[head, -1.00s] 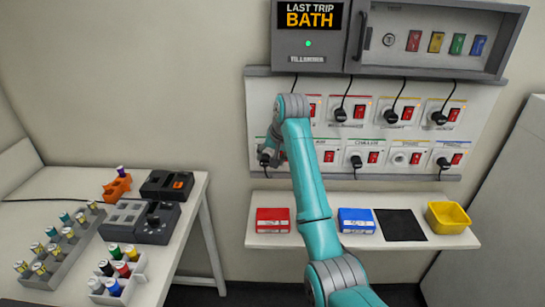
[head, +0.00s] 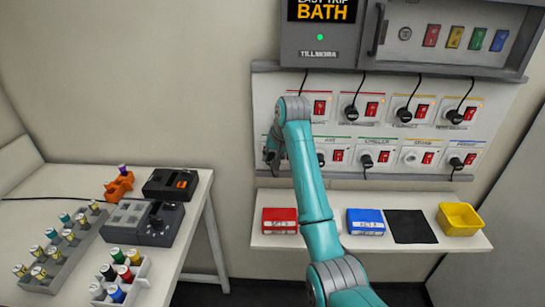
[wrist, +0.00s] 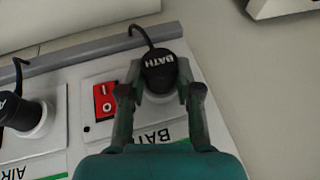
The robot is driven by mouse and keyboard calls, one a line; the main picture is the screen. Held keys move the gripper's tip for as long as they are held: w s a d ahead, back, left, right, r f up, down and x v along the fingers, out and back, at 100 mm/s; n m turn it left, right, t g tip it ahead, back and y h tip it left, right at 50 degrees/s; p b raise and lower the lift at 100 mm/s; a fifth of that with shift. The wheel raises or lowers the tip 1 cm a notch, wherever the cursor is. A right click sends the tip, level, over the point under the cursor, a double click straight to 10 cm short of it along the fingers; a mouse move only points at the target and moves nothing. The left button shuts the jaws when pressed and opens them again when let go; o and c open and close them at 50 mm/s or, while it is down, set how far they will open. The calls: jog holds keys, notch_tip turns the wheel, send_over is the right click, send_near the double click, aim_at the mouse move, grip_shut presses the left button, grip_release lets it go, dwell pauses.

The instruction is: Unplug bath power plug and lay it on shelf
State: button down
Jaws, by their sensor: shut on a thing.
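The black bath plug (wrist: 158,68), marked BATH, is between the fingers of my gripper (wrist: 160,80) in the wrist view, and they are shut on it. Its cable bends up and away to the left. The plug is over its round white socket; I cannot tell whether it is fully seated. In the head view my gripper (head: 272,158) is at the lower left of the socket panel, partly hidden by my arm. The white shelf (head: 340,243) runs below the panel. It bears a red box, a blue box, a black mat (head: 405,226) and a yellow bin.
A red switch (wrist: 104,101) is beside the bath socket, and the air plug (wrist: 18,112) is to its left in the wrist view. Other plugs and cables fill the panel (head: 340,170). A grey cabinet (head: 310,60) is above. A table (head: 60,185) with vials stands left.

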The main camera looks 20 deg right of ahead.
jog(key=shift+s+a, duration=0.2)
jog(key=shift+s, duration=0.45)
jog(key=shift+s+a, duration=0.2)
jog(key=shift+s, duration=0.4)
dwell(0.4)
jog(key=shift+s+a, duration=0.25)
jog(key=shift+s, duration=0.45)
jog(key=shift+s+a, duration=0.2)
jog(key=shift+s, duration=0.5)
